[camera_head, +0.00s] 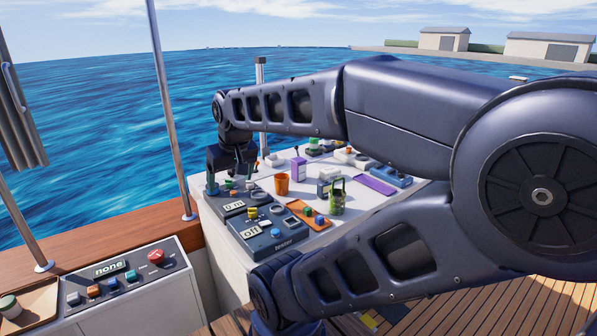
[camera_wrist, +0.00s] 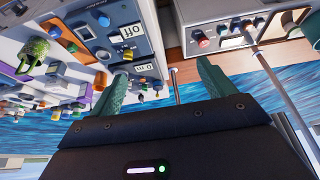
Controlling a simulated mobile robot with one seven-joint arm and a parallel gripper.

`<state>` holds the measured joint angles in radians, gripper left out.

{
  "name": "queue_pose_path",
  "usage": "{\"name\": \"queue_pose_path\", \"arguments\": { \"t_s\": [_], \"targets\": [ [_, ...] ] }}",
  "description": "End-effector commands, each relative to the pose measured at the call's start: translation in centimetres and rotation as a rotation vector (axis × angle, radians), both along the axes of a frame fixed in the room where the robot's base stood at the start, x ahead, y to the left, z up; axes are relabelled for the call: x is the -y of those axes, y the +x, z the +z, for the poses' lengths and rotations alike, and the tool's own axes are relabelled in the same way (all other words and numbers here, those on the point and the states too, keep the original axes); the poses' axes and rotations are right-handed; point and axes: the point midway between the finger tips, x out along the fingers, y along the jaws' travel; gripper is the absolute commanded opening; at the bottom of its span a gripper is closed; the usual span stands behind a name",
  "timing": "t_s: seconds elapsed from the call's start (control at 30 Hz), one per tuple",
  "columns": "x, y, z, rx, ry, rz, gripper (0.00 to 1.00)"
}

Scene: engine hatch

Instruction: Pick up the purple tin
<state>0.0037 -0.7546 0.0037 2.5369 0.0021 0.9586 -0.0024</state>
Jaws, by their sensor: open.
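The purple tin (camera_head: 298,168) stands upright on the white worktop in the head view, behind and to the right of an orange cup (camera_head: 282,184). My gripper (camera_head: 232,180) is at the left end of the worktop, above the panels and apart from the tin, to its left. Its green fingers are spread with nothing between them in the wrist view (camera_wrist: 160,85). A purple patch beside the left finger in the wrist view may be the tin; it is too small to be sure.
Control panels (camera_head: 262,232) line the worktop's near left. An orange tray (camera_head: 308,215) and a green container (camera_head: 337,195) stand right of them. A purple tray (camera_head: 375,185) and a blue item (camera_head: 392,174) lie farther right. Low clutter stands behind the tin. A metal post (camera_head: 261,100) rises behind my gripper.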

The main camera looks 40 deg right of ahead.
Motion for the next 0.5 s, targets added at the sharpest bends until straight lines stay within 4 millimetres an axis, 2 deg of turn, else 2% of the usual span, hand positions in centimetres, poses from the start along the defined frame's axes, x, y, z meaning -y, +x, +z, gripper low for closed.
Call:
{"name": "queue_pose_path", "arguments": {
  "t_s": [0.3, 0.37, 0.5],
  "targets": [
    [0.1, 0.3, 0.2, -0.002, -0.005, 0.008, 0.82],
    [0.4, 0.9, 0.5, -0.005, -0.015, 0.021, 0.82],
    [1.5, 3.6, 1.5, -0.021, -0.061, 0.087, 0.82]
  ]
}}
